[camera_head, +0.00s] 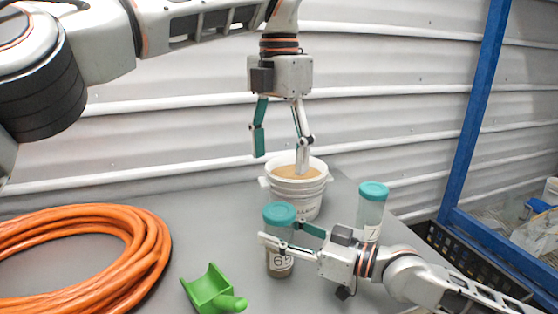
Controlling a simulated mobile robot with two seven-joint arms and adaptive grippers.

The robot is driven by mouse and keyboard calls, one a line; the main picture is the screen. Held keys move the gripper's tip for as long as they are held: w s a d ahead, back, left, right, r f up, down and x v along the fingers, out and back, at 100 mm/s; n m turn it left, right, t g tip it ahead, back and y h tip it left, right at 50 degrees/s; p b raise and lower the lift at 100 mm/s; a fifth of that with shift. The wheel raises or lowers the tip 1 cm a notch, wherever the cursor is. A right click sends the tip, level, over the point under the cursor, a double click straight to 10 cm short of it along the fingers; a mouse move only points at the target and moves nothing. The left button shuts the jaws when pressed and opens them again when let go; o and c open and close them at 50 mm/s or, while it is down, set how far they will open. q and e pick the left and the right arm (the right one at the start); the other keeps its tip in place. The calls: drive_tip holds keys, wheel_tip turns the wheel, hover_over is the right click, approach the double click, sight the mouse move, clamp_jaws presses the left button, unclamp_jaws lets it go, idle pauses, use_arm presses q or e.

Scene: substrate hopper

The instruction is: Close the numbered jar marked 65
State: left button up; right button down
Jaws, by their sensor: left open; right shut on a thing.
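The jar marked 65 (280,262) stands upright on the grey table, with brownish material at its bottom. A teal lid (279,213) sits on its top; I cannot tell whether it is screwed down. My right gripper (283,240) is shut around the jar's upper body, just below the lid. My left gripper (280,150) is open and empty, pointing down above the white bucket, higher than and behind the jar. Part of the jar's side is hidden by the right gripper's fingers.
A white bucket (310,205) of tan substrate stands behind the jar. Another teal-lidded jar (371,208), its label showing a 7, is behind my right arm. A green scoop (212,291) and an orange hose coil (150,250) lie left. A black crate (470,258) is right.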

drive_tip(key=c, duration=1.1)
unclamp_jaws()
drive_tip(key=v, duration=1.2)
drive_tip(key=shift+r, duration=0.1)
